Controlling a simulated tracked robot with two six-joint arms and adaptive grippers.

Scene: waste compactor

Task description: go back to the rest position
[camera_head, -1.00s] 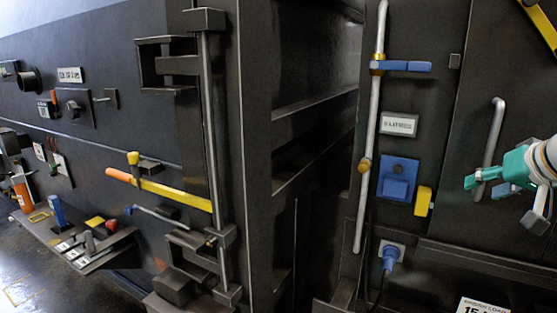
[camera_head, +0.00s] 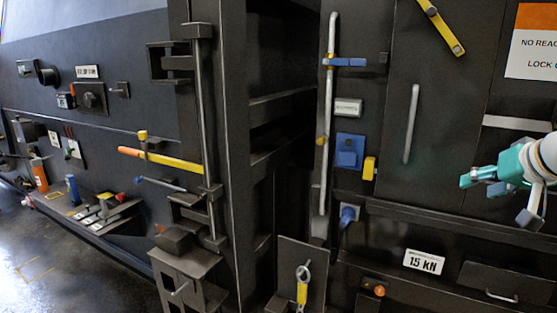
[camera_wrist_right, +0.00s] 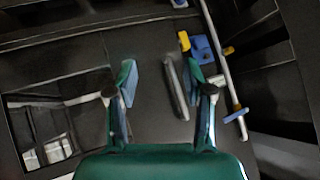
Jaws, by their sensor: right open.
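My right gripper (camera_head: 492,196), teal with grey-blue finger pads, comes in at the right edge of the head view. It is open and empty, held in front of the dark compactor panel. In the right wrist view its two fingers (camera_wrist_right: 164,90) stand apart, with a grey vertical handle (camera_wrist_right: 175,87) showing beyond them. The same handle (camera_head: 411,124) shows in the head view to the left of the gripper, apart from it. My left gripper is not in view.
A long grey rod (camera_head: 328,130) with a blue lever (camera_head: 345,62) runs beside a blue box (camera_head: 350,151) and a yellow block (camera_head: 370,168). A yellow bar with an orange grip (camera_head: 160,158) sticks out at left. A "15 KN" sign (camera_head: 425,262) is low right. Floor (camera_head: 50,255) shows lower left.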

